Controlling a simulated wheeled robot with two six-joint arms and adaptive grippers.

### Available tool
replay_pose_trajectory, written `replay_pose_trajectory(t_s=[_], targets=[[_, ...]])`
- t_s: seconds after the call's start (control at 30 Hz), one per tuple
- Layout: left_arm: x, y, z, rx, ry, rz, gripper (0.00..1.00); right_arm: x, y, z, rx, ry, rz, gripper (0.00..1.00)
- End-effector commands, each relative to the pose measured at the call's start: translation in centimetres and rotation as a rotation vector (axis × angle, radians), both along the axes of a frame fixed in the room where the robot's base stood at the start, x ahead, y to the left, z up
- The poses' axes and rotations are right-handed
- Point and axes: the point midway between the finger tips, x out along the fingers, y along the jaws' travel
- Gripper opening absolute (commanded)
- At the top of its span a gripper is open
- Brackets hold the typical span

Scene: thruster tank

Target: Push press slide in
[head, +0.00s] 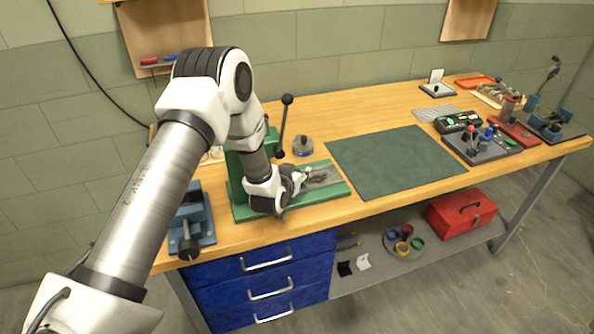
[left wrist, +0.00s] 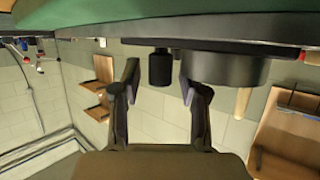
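The green press (head: 243,170) stands on the bench with its black-knobbed lever (head: 284,125) raised. A grey metal slide (head: 322,177) lies along its base, pointing right. My left gripper (head: 303,178) is low over the base, at the left end of the visible slide, and my arm hides part of the press. In the left wrist view my left gripper (left wrist: 159,85) has its fingers apart. A small black knob (left wrist: 161,68) shows between them, and a wider dark cylinder (left wrist: 215,67) is by the right finger. I cannot tell whether they touch. My right gripper is not in view.
A round grey part (head: 303,146) stands behind the press base. A blue vise (head: 193,222) is at the front left. A dark green mat (head: 395,160) lies bare to the right. Fixtures and a black device (head: 457,122) fill the right end.

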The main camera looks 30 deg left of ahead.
Motion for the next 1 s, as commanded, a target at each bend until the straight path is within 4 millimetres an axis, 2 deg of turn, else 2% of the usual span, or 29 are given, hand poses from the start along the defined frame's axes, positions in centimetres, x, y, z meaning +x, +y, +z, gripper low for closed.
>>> replay_pose_trajectory(t_s=[0.03,0.1,0.3,0.57,0.83,0.87,0.9,0.93,1.0], targets=[[0.0,0.0,0.0,0.0,0.0,0.0,0.19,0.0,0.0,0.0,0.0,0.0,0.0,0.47],[0.0,0.0,0.0,0.0,0.0,0.0,0.0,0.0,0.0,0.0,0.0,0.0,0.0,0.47],[-0.2,0.2,0.0,0.0,0.001,0.002,0.0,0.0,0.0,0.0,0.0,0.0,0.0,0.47],[-2.7,2.4,0.0,-0.001,0.003,0.004,0.0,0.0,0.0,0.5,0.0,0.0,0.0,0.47],[-2.9,2.5,-0.1,-0.001,0.002,0.004,0.0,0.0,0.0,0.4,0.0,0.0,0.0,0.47],[-2.9,2.5,-0.1,-0.001,0.002,0.004,0.28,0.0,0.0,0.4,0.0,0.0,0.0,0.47],[-2.9,2.5,-0.1,-0.001,0.002,0.004,0.42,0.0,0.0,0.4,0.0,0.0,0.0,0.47],[-2.9,2.5,-0.1,-0.001,0.002,0.004,0.47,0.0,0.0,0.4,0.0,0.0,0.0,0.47],[-2.8,2.5,-0.1,0.0,0.002,0.003,0.47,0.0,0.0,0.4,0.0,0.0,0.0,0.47]])
